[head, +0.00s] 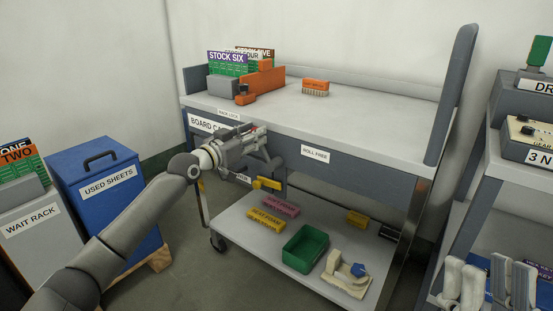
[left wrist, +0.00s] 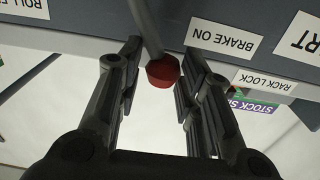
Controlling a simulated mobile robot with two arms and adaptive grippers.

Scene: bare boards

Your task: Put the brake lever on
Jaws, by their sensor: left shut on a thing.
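The brake lever shows in the left wrist view as a grey rod (left wrist: 150,28) with a red knob (left wrist: 163,72) at its end. The rod comes down from the cart's front, just beside the BRAKE ON label (left wrist: 225,38). My left gripper (left wrist: 158,82) has its fingers on both sides of the knob and is shut on it. In the head view my left gripper (head: 262,140) is at the cart's front panel, left of the ROLL FREE label (head: 315,154), and mostly hides the lever.
A blue used-sheets bin (head: 105,185) stands left; a grey shelf unit (head: 492,165) stands right.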

